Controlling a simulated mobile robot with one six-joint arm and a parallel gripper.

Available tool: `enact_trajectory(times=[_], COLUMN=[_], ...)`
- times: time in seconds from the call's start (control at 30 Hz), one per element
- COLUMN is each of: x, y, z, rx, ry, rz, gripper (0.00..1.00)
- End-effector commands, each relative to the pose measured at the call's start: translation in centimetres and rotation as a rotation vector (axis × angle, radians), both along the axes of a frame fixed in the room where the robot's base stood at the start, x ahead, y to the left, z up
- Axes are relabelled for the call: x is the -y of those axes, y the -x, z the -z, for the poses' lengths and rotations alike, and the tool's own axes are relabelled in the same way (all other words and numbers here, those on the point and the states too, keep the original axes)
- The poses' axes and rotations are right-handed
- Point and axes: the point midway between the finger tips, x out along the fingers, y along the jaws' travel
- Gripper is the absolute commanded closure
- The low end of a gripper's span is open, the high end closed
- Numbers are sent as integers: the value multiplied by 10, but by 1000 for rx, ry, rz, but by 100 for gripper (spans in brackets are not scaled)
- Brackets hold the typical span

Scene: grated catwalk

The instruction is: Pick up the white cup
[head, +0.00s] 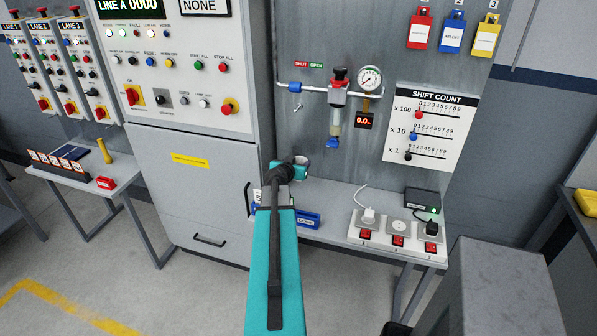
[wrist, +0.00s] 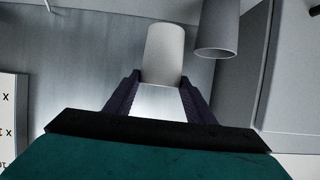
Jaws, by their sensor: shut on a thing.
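In the wrist view, the white cup (wrist: 164,48) is a plain pale cylinder between the two dark fingers of my gripper (wrist: 160,80). The fingers are closed on its sides. In the head view, my gripper (head: 301,164) is above the bench in front of the grey panel, beyond my teal arm. I cannot make out the cup clearly there, as my arm and wrist cover that spot.
A grey cylinder (wrist: 218,30) is close to the cup in the wrist view. On the bench (head: 345,197) are a blue labelled bin (head: 307,219), a socket strip (head: 398,236) and a black box (head: 421,203). A valve and gauge (head: 369,78) are on the panel above.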

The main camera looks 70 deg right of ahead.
Motion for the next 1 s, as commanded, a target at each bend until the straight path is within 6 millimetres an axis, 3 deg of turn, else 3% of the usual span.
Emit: enact_trajectory(times=[0.2, 0.4, 1.0], x=[0, 0, 0], y=[0, 0, 0], z=[-24, -36, -40], rx=[1, 0, -1], ry=[2, 0, 0], rz=[0, -1, 0], gripper=[82, 82, 82])
